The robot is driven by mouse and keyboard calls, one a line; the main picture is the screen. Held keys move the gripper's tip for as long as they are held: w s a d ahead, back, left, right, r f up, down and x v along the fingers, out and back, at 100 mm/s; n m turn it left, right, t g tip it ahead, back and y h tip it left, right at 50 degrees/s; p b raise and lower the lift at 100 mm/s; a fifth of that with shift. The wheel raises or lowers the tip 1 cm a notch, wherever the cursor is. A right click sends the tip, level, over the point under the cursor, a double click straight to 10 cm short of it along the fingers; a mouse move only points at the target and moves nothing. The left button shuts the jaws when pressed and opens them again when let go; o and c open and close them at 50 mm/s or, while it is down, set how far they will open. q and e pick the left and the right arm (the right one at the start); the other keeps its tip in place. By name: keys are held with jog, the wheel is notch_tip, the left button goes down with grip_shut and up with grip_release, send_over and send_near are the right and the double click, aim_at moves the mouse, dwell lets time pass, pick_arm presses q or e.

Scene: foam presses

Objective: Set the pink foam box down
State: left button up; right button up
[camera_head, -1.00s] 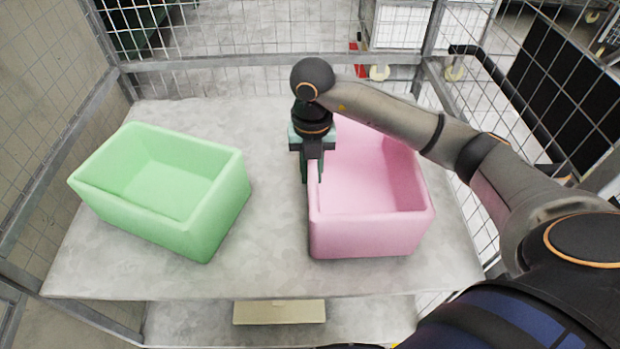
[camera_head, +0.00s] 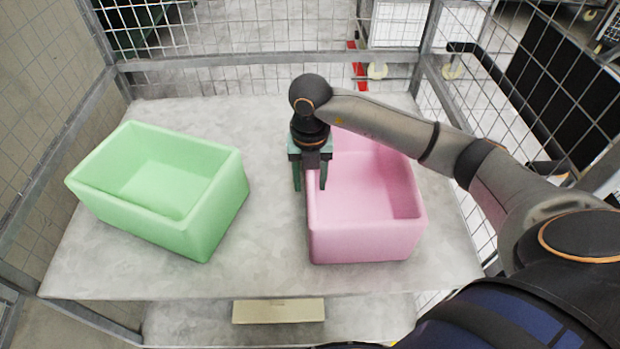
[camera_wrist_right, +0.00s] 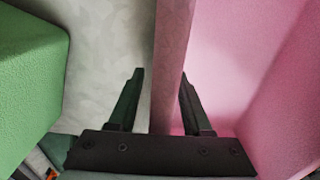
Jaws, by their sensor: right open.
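The pink foam box (camera_head: 365,240) is an open-topped box resting upright on the right part of the grey table. My right gripper (camera_head: 310,188) is open above its left wall, with one finger on each side of that wall. In the right wrist view the pink wall (camera_wrist_right: 172,60) runs between the two open fingers (camera_wrist_right: 160,80), and neither finger appears to press on it. My arm hides part of the box's far end. My left gripper is not in view.
A green foam box (camera_head: 205,215) stands at the left of the table (camera_head: 270,260); it also shows in the right wrist view (camera_wrist_right: 30,75). Bare table lies between the boxes. Wire mesh panels (camera_head: 260,62) enclose the back and sides.

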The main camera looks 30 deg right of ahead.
jog(key=shift+r, duration=0.1)
notch_tip(320, 180, up, 12)
jog(key=shift+r+p, duration=0.1)
jog(key=shift+p, duration=0.3)
dwell(0.3)
